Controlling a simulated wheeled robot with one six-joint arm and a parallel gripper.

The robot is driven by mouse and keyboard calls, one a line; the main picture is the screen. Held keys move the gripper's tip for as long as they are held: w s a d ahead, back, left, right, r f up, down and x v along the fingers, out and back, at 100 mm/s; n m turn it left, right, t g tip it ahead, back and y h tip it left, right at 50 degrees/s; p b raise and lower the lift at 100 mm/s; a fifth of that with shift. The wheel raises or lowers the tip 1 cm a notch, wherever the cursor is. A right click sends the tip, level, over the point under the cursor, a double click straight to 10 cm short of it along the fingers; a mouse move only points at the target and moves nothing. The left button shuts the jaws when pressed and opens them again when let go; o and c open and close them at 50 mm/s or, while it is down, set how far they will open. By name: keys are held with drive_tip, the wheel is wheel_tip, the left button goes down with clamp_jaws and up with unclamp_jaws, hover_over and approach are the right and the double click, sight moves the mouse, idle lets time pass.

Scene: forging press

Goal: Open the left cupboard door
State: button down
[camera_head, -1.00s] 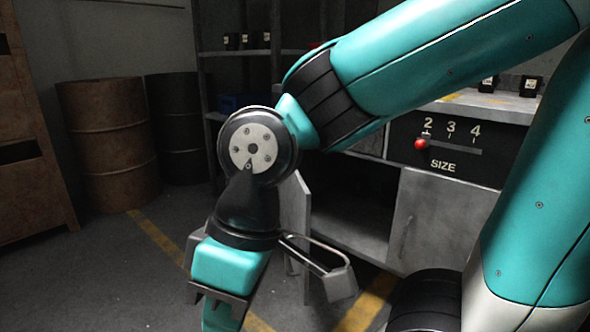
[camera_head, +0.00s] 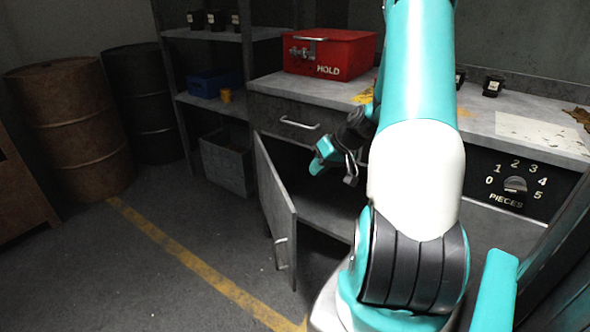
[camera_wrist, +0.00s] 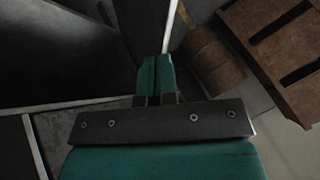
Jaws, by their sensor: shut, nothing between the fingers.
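The left cupboard door (camera_head: 277,212), grey with a bar handle (camera_head: 281,252), stands swung wide out from the cupboard in the head view. The opening to its right shows a dark inside and a bare grey floor (camera_head: 322,214). My gripper (camera_head: 318,166) is small in the head view, in front of the opening and to the right of the door's top. In the wrist view my gripper (camera_wrist: 155,62) is shut and empty, its teal fingers together beside a dark panel with a pale edge, probably the door (camera_wrist: 145,28). I cannot tell whether they touch.
A drawer (camera_head: 295,122) sits above the opening. A red HOLD box (camera_head: 330,54) stands on the worktop. A PIECES dial (camera_head: 515,184) is at the right. Rusty (camera_head: 72,130) and black (camera_head: 143,103) barrels stand at the left. Floor left of the door is clear.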

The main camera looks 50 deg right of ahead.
drive_tip(key=x, duration=1)
drive_tip(key=shift+w+f+m+h+b, duration=0.2)
drive_tip(key=shift+f+m+h+b, duration=0.1)
drive_tip(key=shift+m+b, duration=0.1)
drive_tip(key=shift+r, duration=0.1)
